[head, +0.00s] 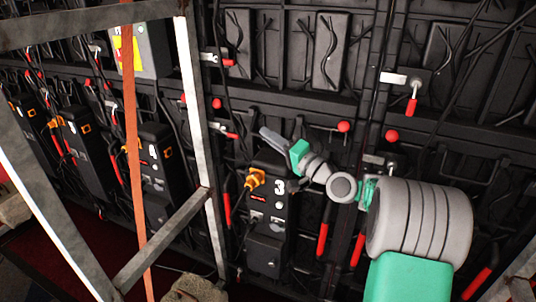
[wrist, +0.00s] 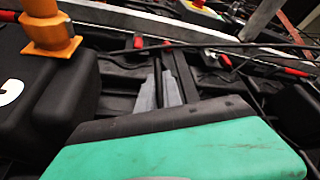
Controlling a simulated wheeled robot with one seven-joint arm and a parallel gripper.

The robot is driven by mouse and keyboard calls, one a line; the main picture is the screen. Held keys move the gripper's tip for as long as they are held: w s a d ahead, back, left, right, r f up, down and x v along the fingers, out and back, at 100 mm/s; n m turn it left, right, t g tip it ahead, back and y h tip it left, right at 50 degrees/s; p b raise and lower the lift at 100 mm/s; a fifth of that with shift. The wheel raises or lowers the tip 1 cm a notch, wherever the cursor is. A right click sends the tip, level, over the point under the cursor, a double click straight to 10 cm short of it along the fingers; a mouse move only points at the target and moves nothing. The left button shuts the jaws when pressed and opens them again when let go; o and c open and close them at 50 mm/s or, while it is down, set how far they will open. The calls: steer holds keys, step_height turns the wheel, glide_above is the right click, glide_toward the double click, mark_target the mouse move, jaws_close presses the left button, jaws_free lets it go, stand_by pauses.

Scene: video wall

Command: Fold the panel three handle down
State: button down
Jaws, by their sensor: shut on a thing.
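Panel three is a black box marked with a white 3 (head: 268,218), with an orange connector (head: 255,179) on its left side. Its black top and part of the white digit show at the left of the wrist view (wrist: 70,95). My gripper (head: 266,134) is at the top of the panel, its grey fingers pointing up and left. In the wrist view the fingers (wrist: 158,82) are close together on a thin dark bar, which looks like the panel three handle. Most of this handle is hidden by the fingers and blends into the dark wall.
Similar black panels (head: 155,180) stand to the left. A metal truss (head: 195,100) stands in front at left. Red-handled levers (head: 322,240) and red knobs (head: 344,127) surround my arm, and loose black cables hang across the wall.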

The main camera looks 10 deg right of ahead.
steer(key=shift+w+d+f+n+y+b, duration=0.2)
steer(key=shift+f+n+y+b, duration=0.4)
steer(key=shift+b, duration=0.5)
steer(key=shift+r, duration=0.2)
steer(key=shift+r+n, duration=0.15)
steer(key=shift+n, duration=0.15)
